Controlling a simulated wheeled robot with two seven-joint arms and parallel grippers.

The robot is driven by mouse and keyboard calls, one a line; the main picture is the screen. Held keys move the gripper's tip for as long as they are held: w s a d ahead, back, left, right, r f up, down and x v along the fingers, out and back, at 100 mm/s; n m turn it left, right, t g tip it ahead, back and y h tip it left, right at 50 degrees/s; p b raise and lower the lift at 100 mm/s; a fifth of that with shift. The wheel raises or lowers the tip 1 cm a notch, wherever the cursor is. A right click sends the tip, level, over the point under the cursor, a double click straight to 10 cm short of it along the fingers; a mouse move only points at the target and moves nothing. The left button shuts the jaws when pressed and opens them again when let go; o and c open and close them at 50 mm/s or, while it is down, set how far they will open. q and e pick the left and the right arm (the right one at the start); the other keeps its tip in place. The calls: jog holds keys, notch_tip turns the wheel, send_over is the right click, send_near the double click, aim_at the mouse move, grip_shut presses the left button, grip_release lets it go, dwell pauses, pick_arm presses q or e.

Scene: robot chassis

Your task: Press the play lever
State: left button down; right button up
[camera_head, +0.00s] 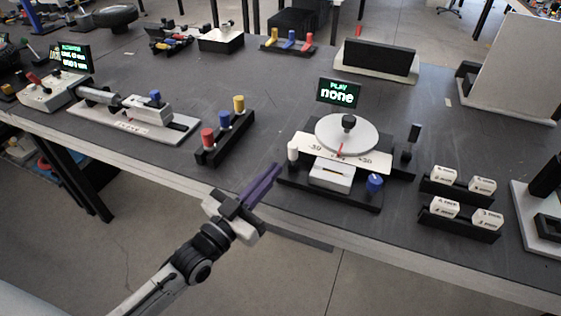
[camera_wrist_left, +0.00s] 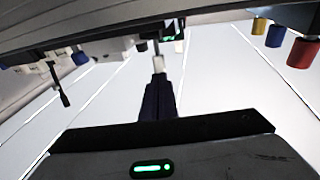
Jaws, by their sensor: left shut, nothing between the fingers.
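The play device stands near the table's front edge. It has a screen (camera_head: 339,93) reading "PLAY none", a white round disc (camera_head: 333,137) with a black knob, a white peg (camera_head: 293,151) and a blue knob (camera_head: 374,183). A black upright lever (camera_head: 412,136) stands at its right side; I cannot tell for certain that it is the play lever. It seems to show upside down in the left wrist view (camera_wrist_left: 60,86). My left gripper (camera_head: 276,167) is shut and empty, at the table's front edge, left of the device and apart from the lever.
A black rack with red, blue and yellow pegs (camera_head: 225,135) stands left of the device. Labelled white blocks in black holders (camera_head: 459,200) stand to the right. A slider device (camera_head: 130,113) is at the left. Bare table lies behind the peg rack.

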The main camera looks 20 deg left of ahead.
aim_at(290, 152)
pick_arm(q)
jog(key=shift+x, duration=1.9)
jog(key=shift+w+r, duration=0.1)
jog(key=shift+r, duration=0.05)
jog(key=w+r+p, duration=0.1)
jog(key=w+p, duration=0.1)
jog(key=shift+w+r, duration=0.25)
jog(key=shift+r, duration=0.1)
